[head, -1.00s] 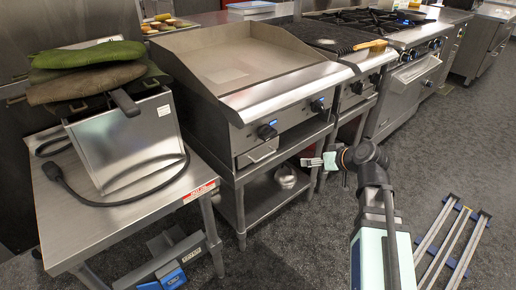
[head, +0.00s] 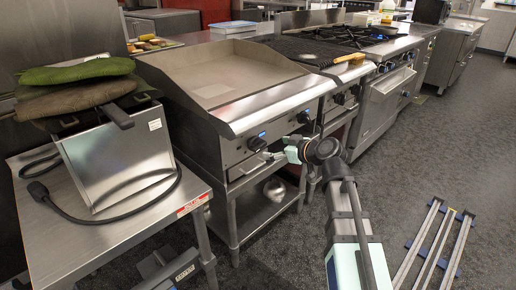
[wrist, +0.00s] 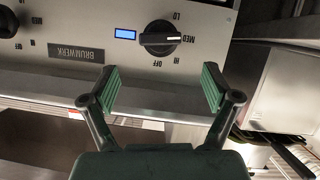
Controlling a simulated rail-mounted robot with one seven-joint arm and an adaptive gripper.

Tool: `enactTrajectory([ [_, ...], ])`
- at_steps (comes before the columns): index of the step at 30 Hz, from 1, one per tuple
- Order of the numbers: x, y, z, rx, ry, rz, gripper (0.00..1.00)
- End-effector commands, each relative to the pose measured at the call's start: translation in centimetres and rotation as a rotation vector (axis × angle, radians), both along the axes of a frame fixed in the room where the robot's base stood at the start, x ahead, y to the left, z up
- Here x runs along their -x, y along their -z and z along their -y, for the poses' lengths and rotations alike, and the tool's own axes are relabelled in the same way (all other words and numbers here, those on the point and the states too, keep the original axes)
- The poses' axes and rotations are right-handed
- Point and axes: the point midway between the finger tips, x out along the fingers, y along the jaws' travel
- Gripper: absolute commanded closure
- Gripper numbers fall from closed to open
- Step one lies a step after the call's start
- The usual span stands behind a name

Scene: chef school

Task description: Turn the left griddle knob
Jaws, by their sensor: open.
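The griddle (head: 232,80) has two dark front knobs. The left knob (head: 256,142) is beside a lit blue display. The wrist view looks upside down and shows the left knob (wrist: 160,38) with its white mark toward MED. My gripper (head: 268,156) is in front of the griddle panel, just below and right of the left knob in the head view. In the wrist view my open gripper (wrist: 160,88) has nothing between its fingers, and the knob appears beyond the fingertips, not touched. The right knob (head: 303,117) is farther along the panel and partly shows in the wrist view (wrist: 8,20).
A steel table (head: 110,235) with a press-like appliance (head: 115,155) and cable stands left of the griddle. A stove (head: 385,95) stands to the right. Floor rails (head: 435,245) lie at the right; the floor between is clear.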

Motion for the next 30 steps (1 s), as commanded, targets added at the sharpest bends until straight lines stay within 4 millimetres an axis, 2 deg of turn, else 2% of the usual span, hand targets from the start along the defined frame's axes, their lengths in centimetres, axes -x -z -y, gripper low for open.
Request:
enactTrajectory([
  [1,-1.0,0.6,-0.8,0.000,-0.003,-0.002,0.12],
  [9,-4.4,2.5,-4.2,0.000,-0.002,-0.001,0.12],
  [15,-6.1,3.5,-5.9,-0.001,-0.001,-0.001,0.12],
  [21,-6.7,3.9,-6.7,-0.001,-0.001,-0.001,0.12],
  [30,-6.8,3.9,-6.8,0.000,0.001,-0.001,0.12],
])
